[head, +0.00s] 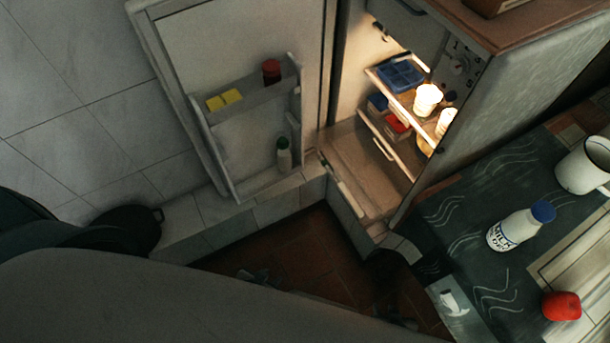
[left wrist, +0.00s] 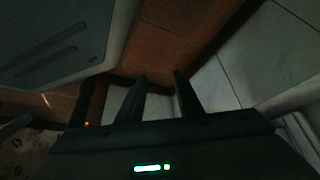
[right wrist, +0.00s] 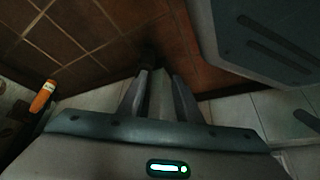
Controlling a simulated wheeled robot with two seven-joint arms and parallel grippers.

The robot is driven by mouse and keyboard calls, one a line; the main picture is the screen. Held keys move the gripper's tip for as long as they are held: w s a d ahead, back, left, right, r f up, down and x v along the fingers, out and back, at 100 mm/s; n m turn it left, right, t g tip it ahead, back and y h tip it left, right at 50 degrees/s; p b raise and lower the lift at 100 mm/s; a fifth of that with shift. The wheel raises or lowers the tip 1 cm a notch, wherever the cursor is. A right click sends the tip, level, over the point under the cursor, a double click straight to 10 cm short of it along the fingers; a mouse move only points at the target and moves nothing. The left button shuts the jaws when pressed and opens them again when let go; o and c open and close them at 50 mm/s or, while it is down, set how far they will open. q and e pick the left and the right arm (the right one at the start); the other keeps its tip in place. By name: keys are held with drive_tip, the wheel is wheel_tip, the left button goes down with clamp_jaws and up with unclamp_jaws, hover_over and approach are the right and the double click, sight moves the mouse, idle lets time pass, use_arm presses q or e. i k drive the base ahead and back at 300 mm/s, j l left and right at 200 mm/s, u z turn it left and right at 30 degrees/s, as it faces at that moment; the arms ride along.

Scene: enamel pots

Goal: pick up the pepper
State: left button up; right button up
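The pepper is most likely the red rounded thing (head: 561,305) on the dark patterned worktop at the lower right of the head view. It stands apart from both grippers. My left gripper (head: 258,277) is low over the brown tiled floor, far left of the red thing; in the left wrist view its two fingers (left wrist: 160,88) are apart with nothing between them. My right gripper (right wrist: 160,85) also has its fingers apart and empty, low near the floor. It is dark and hard to make out in the head view.
An open fridge (head: 365,165) holds containers and lit jars; its door (head: 235,60) stands open at left. An orange labelled thing (right wrist: 42,97) shows in the right wrist view.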

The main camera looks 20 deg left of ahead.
sight(562, 306)
drive_tip(key=u, duration=0.2)
drive_tip(key=z, duration=0.45)
drive_tip(key=l+z, duration=0.1)
drive_tip(key=z, duration=0.75)
drive_tip(key=l+z, duration=0.1)
drive_tip(key=z, duration=0.35)
drive_tip(key=i+z, duration=0.1)
drive_tip(key=z, duration=0.35)
